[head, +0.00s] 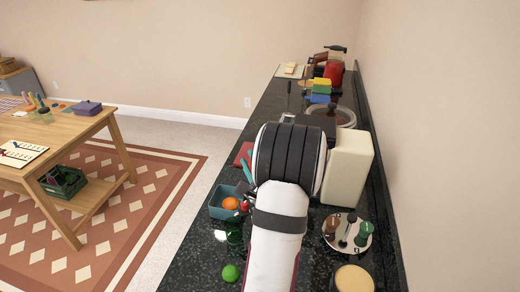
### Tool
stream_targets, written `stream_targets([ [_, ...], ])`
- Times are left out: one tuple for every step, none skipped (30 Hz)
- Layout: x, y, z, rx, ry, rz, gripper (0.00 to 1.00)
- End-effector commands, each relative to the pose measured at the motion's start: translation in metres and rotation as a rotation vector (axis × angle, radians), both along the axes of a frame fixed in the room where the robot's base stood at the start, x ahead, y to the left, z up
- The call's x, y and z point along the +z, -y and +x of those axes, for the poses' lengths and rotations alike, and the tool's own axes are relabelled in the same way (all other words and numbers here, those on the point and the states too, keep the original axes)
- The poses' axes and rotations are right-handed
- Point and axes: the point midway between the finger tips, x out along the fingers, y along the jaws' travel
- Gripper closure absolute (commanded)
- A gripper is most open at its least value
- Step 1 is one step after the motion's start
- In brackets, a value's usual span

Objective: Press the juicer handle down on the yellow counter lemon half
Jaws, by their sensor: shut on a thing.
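My white arm with a dark ribbed joint reaches up over the dark counter (195,262) and covers its middle. My gripper is hidden behind that joint, so its jaws and anything between them do not show. I cannot make out the juicer, its handle or the yellow lemon half. They may be behind my arm.
A cream box-shaped thing (347,168) stands right of my arm, near the wall. Left of the arm are a teal bin (220,211) with an orange fruit (230,204) and a green fruit (230,273). A round tray (328,241) holds small items at right.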

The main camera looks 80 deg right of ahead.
Motion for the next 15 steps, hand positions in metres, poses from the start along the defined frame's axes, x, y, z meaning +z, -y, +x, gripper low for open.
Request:
stream_targets([
  [-0.008, -0.002, 0.003, 0.001, -0.031, -0.016, 1.00],
  [-0.012, -0.004, 0.005, 0.002, -0.055, -0.032, 1.00],
  [-0.017, -0.005, 0.007, 0.001, -0.084, -0.054, 1.00],
  [-0.021, -0.006, 0.008, 0.002, -0.108, -0.069, 1.00],
  [-0.024, -0.007, 0.009, 0.001, -0.128, -0.085, 1.00],
  [-0.029, -0.008, 0.011, 0.001, -0.158, -0.105, 1.00],
  [-0.033, -0.009, 0.012, 0.001, -0.178, -0.120, 1.00],
  [-0.037, -0.009, 0.013, 0.001, -0.198, -0.133, 1.00],
  [-0.041, -0.010, 0.014, 0.001, -0.225, -0.153, 1.00],
  [-0.045, -0.011, 0.015, 0.001, -0.244, -0.165, 1.00],
  [-0.048, -0.011, 0.015, 0.001, -0.261, -0.178, 1.00],
  [-0.052, -0.011, 0.016, 0.001, -0.285, -0.193, 1.00],
  [-0.055, -0.012, 0.016, 0.000, -0.301, -0.205, 1.00],
  [-0.058, -0.012, 0.017, 0.000, -0.316, -0.217, 1.00],
  [-0.061, -0.012, 0.017, 0.001, -0.336, -0.230, 1.00],
])
